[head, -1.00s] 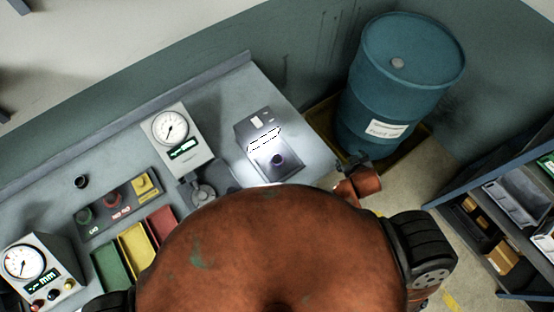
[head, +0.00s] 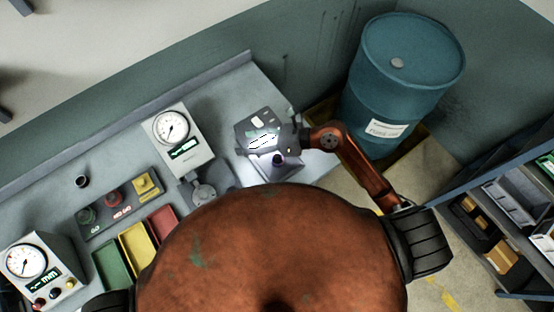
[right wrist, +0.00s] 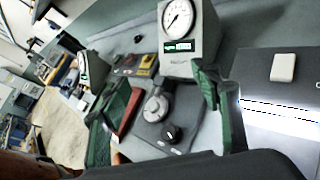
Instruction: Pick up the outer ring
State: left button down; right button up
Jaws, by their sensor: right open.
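A small dark ring (head: 82,181) lies on the grey bench at the left in the head view. It looks like the outer ring, but it is too small to be sure. A dark round piece (head: 278,159) also sits on the lit machine. My right gripper (head: 255,138) is above that machine, well to the right of the small ring. In the right wrist view its green fingers (right wrist: 156,85) are spread with nothing held between them. A gauge stand base with round knobs shows beyond them. My left gripper is not in view.
A dial gauge (head: 177,140) stands at the back of the bench, another gauge (head: 35,268) at the front left. A button panel (head: 118,205) and green, yellow and red trays (head: 138,243) lie between. A blue drum (head: 400,85) and a shelf (head: 500,220) are at the right.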

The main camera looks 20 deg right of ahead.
jog(key=d+f+n+g+h, duration=0.25)
jog(key=d+f+h, duration=0.25)
jog(key=f, duration=0.4)
jog(key=h, duration=0.4)
send_near(276, 161)
jog(key=shift+n+g, duration=0.25)
jog(key=shift+n, duration=0.1)
jog(key=x, duration=0.1)
jog(key=p+x, duration=0.1)
jog(key=x, duration=0.1)
jog(key=p+x, duration=0.1)
jog(key=x, duration=0.1)
jog(key=shift+w+a+f, duration=0.1)
jog(key=shift+w, duration=0.2)
jog(key=shift+w+a+f, duration=0.1)
jog(key=shift+f, duration=0.35)
jog(key=shift+c, duration=0.7)
jog(key=c, duration=1.3)
jog(key=shift+r, duration=0.1)
